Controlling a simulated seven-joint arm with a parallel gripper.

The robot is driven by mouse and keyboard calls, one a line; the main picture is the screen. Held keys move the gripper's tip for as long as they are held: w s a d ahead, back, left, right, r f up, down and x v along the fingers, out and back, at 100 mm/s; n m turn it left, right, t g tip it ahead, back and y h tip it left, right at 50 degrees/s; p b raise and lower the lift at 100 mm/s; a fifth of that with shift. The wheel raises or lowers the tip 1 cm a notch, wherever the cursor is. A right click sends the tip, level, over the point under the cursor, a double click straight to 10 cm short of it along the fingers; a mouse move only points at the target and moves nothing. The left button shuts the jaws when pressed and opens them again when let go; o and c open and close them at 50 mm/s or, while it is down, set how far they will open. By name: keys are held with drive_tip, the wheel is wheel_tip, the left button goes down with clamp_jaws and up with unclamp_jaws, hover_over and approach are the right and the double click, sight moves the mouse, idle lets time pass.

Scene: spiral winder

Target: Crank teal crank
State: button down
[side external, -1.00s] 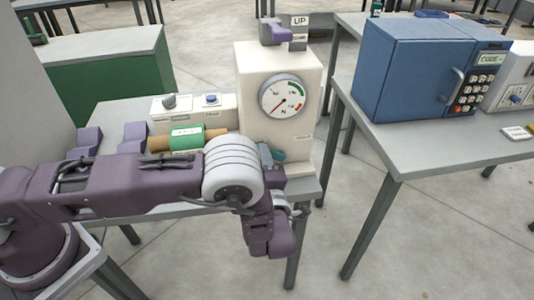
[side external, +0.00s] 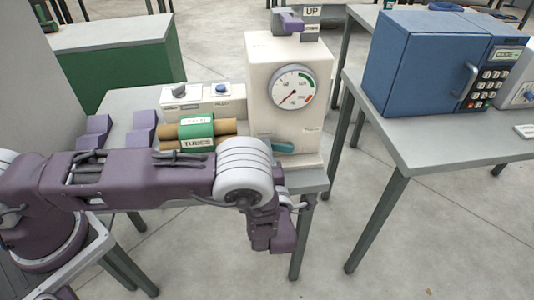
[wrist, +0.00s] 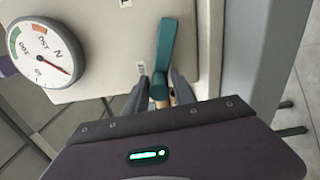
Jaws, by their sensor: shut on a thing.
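The teal crank (side external: 275,145) is on the lower front of the cream machine (side external: 262,85), below a round dial (side external: 293,87). In the wrist view the teal crank arm (wrist: 165,45) runs up and away from my gripper. My gripper (wrist: 160,90) is shut on the crank's tan handle (wrist: 160,102), which shows between the two grey fingers at the near end of the teal arm. In the side view my wrist is in front of the machine's base, and the grip is not clear there. The dial needle points to the lower left in the side view.
Green-banded tubes (side external: 190,131) lie left of the machine. A small control box (side external: 205,101) stands behind them, and purple blocks (side external: 143,132) sit farther left. A blue keypad cabinet (side external: 420,65) stands on the right table. Open floor lies between the tables.

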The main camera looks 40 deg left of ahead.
drive_tip(key=shift+w+d+r, duration=0.1)
drive_tip(key=shift+d+r, duration=0.1)
drive_tip(key=shift+d, duration=0.05)
drive_tip(key=c, duration=1.3)
unclamp_jaws()
drive_tip(key=shift+o, duration=0.3)
drive_tip(key=shift+a, duration=0.1)
drive_tip(key=shift+f, duration=0.1)
drive_tip(key=v, duration=0.7)
drive_tip(key=shift+c, duration=0.4)
